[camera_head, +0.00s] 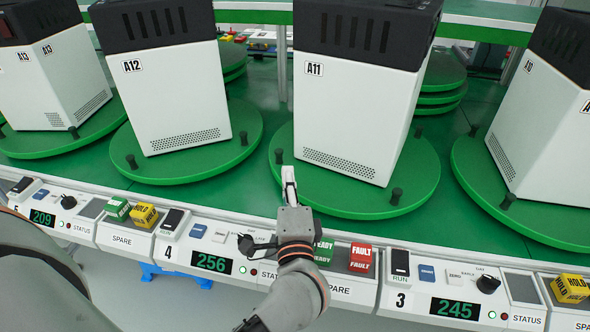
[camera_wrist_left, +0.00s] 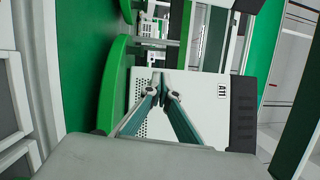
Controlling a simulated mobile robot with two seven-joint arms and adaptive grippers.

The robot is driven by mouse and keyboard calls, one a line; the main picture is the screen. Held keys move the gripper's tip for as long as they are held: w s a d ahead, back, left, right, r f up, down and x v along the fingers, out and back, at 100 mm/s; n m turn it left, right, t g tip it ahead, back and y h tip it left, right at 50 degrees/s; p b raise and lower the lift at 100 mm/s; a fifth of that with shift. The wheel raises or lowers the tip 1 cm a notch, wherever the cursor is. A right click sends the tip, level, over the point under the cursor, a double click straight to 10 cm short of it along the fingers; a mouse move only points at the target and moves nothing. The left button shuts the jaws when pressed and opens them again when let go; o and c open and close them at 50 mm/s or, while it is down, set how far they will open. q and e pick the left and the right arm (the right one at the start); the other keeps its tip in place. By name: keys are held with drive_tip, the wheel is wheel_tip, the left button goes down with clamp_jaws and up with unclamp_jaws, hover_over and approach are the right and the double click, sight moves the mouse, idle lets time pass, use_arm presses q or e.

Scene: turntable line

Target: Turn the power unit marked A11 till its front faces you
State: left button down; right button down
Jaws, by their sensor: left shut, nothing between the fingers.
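The power unit marked A11 (camera_head: 350,120) is a white box with a black slotted top. It stands upright on a round green turntable (camera_head: 425,185) with black pegs on its rim. A white face with the A11 label and a vent grille is towards me, angled slightly, and a plain side shows at right. In the left wrist view the unit (camera_wrist_left: 205,110) appears sideways beyond the fingers. My left gripper (camera_head: 288,172) is shut and empty at the turntable's front-left rim, near a black peg (camera_head: 279,156). Whether it touches is unclear. My right gripper is out of view.
Units A12 (camera_head: 180,95) and A10 (camera_head: 545,120) stand on neighbouring turntables. A console ledge (camera_head: 210,225) with buttons, knobs and displays runs along the front. My left arm crosses above it. Green table surface shows between the turntables.

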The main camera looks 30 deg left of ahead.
sight(285, 162)
use_arm(q)
drive_tip(key=shift+s+f+g+h, duration=0.2)
drive_tip(key=shift+f+g+h, duration=0.15)
drive_tip(key=shift+f, duration=0.9)
drive_tip(key=shift+f+n, duration=0.3)
drive_tip(key=shift+f, duration=0.2)
drive_tip(key=shift+w+a, duration=0.2)
drive_tip(key=shift+w, duration=0.1)
drive_tip(key=x, duration=0.7)
drive_tip(key=shift+w+a+p, duration=0.15)
drive_tip(key=shift+w+p, duration=0.2)
drive_tip(key=shift+w, duration=0.05)
drive_tip(key=shift+w+a+f, duration=0.1)
drive_tip(key=shift+w+a, duration=0.25)
drive_tip(key=shift+w, duration=0.2)
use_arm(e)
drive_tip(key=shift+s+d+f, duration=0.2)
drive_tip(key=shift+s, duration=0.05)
use_arm(q)
drive_tip(key=shift+h, duration=0.25)
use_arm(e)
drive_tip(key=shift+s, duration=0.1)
